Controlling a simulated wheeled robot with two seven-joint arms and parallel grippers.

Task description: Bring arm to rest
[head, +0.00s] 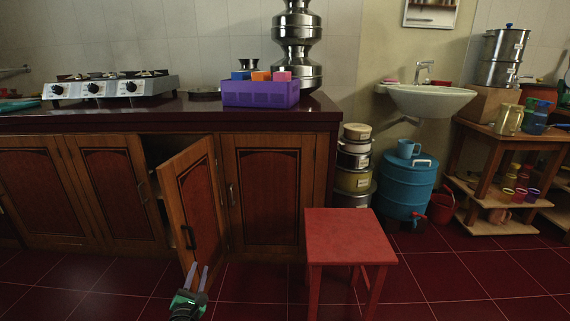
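My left gripper (199,268) is at the bottom of the head view, left of the centre. Its two light fingers point up and stand apart with nothing between them. My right gripper is not in view.
The cabinet door swings out from the counter (180,116). A red stool (349,238) stands to the right of the gripper. A purple crate (260,94) sits on the counter. A blue drum (404,190) stands under the sink (430,101). Red floor lies open at the front right.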

